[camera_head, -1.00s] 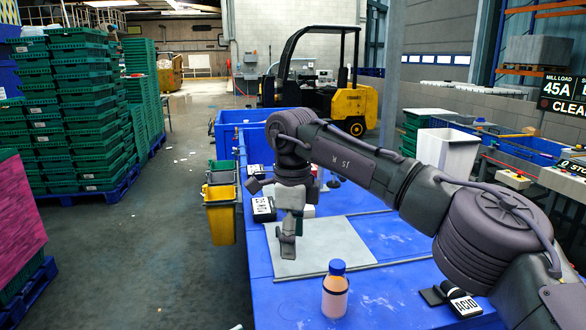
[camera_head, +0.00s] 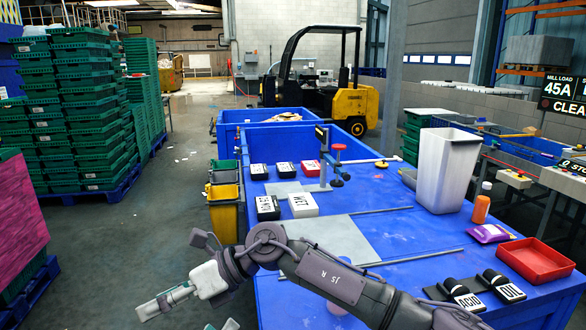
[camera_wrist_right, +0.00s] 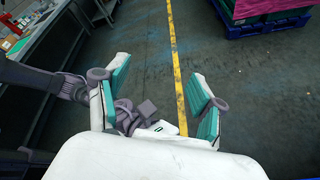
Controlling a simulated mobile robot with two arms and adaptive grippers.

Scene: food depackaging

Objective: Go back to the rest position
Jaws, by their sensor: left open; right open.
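My right gripper (camera_head: 165,301) is off the table's left edge, low in the head view, at the end of the arm that crosses from the lower right. My left gripper (camera_head: 222,325) barely shows as a teal-tipped bit at the bottom edge of the head view; the rest is cut off. Nothing shows held in the right gripper.
The blue table (camera_head: 390,190) carries a grey board (camera_head: 315,243), labelled blocks, a clamp stand (camera_head: 326,165), a white bin (camera_head: 448,170), an orange bottle (camera_head: 481,206) and a red tray (camera_head: 537,262). Green crates (camera_head: 75,110) stand left; floor between is open.

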